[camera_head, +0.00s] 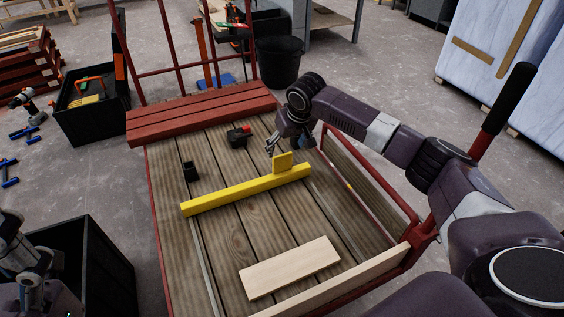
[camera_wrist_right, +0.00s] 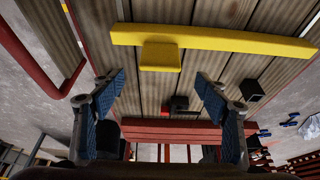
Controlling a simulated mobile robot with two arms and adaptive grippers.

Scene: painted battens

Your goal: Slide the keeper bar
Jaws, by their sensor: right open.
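The yellow keeper bar (camera_head: 235,193) lies slantwise across the plank deck (camera_head: 228,235) of a red-framed cart. An upright yellow tab (camera_head: 282,162) stands near its right end. The bar (camera_wrist_right: 225,40) and tab (camera_wrist_right: 160,55) also show in the right wrist view. My right gripper (camera_head: 272,146) is just behind and above the tab, pointing down toward the deck. In the wrist view its blue-padded fingers (camera_wrist_right: 160,92) are spread wide, with nothing between them. The tab is beyond the fingertips, roughly centred between them. Part of my left arm shows at the lower left; its gripper is out of frame.
A small black block (camera_head: 191,171) and a red-and-black item (camera_head: 239,137) sit on the deck behind the bar. A pale board (camera_head: 290,268) lies in front. Red slats (camera_head: 205,112) close the far end; a red side frame (camera_head: 372,178) stands at right.

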